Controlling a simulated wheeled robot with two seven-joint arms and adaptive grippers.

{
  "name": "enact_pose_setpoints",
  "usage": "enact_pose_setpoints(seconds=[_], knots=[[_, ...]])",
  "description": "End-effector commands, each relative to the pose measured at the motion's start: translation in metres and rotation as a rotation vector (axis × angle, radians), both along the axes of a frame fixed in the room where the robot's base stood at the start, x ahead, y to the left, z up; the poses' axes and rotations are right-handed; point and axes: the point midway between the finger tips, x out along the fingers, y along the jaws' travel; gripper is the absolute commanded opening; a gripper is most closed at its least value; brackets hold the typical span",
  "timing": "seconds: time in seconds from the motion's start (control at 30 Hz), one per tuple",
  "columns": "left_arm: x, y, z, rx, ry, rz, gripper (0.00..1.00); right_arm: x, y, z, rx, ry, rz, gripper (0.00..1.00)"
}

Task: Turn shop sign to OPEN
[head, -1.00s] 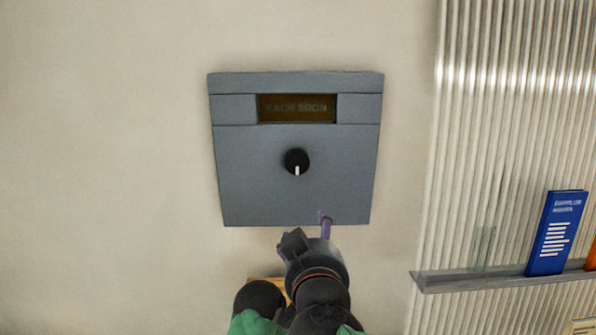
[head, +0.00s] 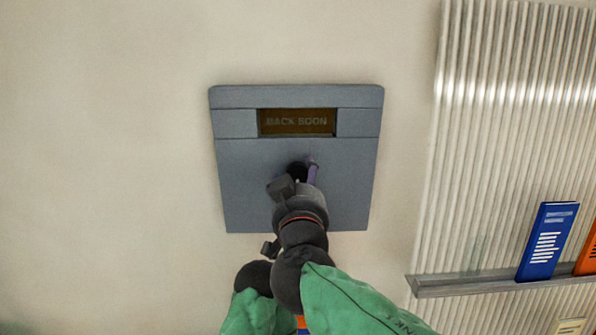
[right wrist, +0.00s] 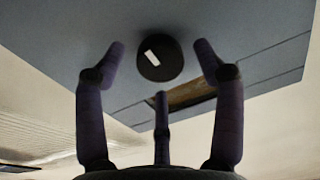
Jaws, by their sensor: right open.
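The shop sign (head: 345,190) is a grey-blue panel on the wall. Its dark display window (head: 297,121) reads BACK SOON in the head view. A round black knob (right wrist: 160,58) with a white pointer mark sits on the panel below the window; in the head view the knob (head: 296,170) is partly hidden by my gripper. My right gripper (right wrist: 158,66) is open, with purple fingers on either side of the knob and a third finger below it in the right wrist view. I see no clear contact with the knob. My left gripper is not in view.
To the right, a ribbed panel (head: 500,150) carries a narrow ledge (head: 470,285) with a blue booklet (head: 547,242) and an orange one (head: 588,250). The wall (head: 100,150) left of the sign is bare.

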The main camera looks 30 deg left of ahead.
Motion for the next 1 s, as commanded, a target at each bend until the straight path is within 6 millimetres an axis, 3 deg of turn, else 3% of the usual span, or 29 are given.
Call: enact_pose_setpoints(seconds=[0.4, 0.47, 0.6, 1.0], knots=[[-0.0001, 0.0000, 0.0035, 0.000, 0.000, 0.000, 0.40, 0.0073, 0.0046, -0.0012, -0.001, 0.001, 0.001, 0.69], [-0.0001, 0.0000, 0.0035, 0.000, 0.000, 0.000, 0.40, 0.0072, 0.0045, -0.0011, -0.001, 0.001, 0.001, 0.55], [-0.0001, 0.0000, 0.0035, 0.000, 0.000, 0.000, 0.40, 0.0071, 0.0045, -0.0010, -0.001, 0.001, 0.001, 0.16], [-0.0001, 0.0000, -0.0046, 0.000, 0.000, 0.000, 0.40, 0.0071, 0.0042, -0.0022, -0.035, -0.023, 0.001, 0.12]])
